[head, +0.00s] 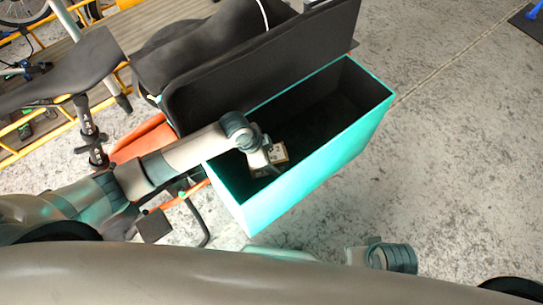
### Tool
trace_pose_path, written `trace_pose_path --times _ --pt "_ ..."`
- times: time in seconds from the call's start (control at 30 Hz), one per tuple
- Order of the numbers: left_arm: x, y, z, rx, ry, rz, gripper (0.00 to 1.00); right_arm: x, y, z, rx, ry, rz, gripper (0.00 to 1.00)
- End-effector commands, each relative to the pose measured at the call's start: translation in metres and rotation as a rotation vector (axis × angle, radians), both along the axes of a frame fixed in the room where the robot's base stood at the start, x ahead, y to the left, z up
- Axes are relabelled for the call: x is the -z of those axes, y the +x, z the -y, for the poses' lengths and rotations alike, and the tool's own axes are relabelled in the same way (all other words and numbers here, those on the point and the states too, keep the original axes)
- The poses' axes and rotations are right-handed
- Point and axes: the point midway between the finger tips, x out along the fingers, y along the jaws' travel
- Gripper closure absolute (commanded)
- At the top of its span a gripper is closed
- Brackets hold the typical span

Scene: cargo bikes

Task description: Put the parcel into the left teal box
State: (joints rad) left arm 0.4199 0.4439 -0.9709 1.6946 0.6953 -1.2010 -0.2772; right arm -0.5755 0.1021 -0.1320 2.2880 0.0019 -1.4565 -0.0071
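The teal box (318,172) is open at the top, with a dark inside and a black lid panel raised along its far side. The parcel (280,153) is a small tan carton with a pale label, seen inside the box's outline near its left end. My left gripper (266,165) reaches in over the near left rim and is right at the parcel, partly covering it. I cannot tell whether its fingers grip the parcel or whether the parcel rests on the box floor. My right arm shows at the bottom, but its gripper's fingers are not visible.
The black lid (270,65) stands up behind the box. A bike saddle (65,72) and orange frame parts (145,140) lie to the left, close to my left arm. Grey concrete floor (455,150) is clear on the right.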

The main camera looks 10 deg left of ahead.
Motion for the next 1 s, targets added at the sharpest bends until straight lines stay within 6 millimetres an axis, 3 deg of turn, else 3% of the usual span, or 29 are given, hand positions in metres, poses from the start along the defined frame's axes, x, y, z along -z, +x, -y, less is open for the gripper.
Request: trace_pose_path --times 0.2,0.53,0.57,0.6,0.63,1.0 --pt "0.0051 0.0013 0.0014 0.001 -0.004 0.004 1.0 -0.0088 0.0003 -0.0012 -0.001 0.005 0.015 0.69" --pt "0.0076 0.0011 0.0015 0.001 -0.004 0.003 1.0 -0.0067 0.0018 -0.0012 -0.002 0.004 0.013 0.69" --pt "0.0097 -0.0004 0.0005 0.001 -0.001 0.0 0.41 -0.0061 0.0021 -0.0012 -0.002 0.004 0.013 0.69" --pt "0.0096 -0.0004 0.0006 0.001 -0.001 0.0 0.31 -0.0058 0.0023 -0.0012 -0.002 0.004 0.013 0.69" --pt "0.0095 -0.0004 0.0006 0.001 -0.001 0.0 0.27 -0.0055 0.0024 -0.0011 -0.001 0.003 0.013 0.69" --pt "0.0076 -0.0003 0.0005 0.001 -0.001 0.0 0.27 -0.0049 0.0026 -0.0011 -0.002 0.003 0.012 0.69"
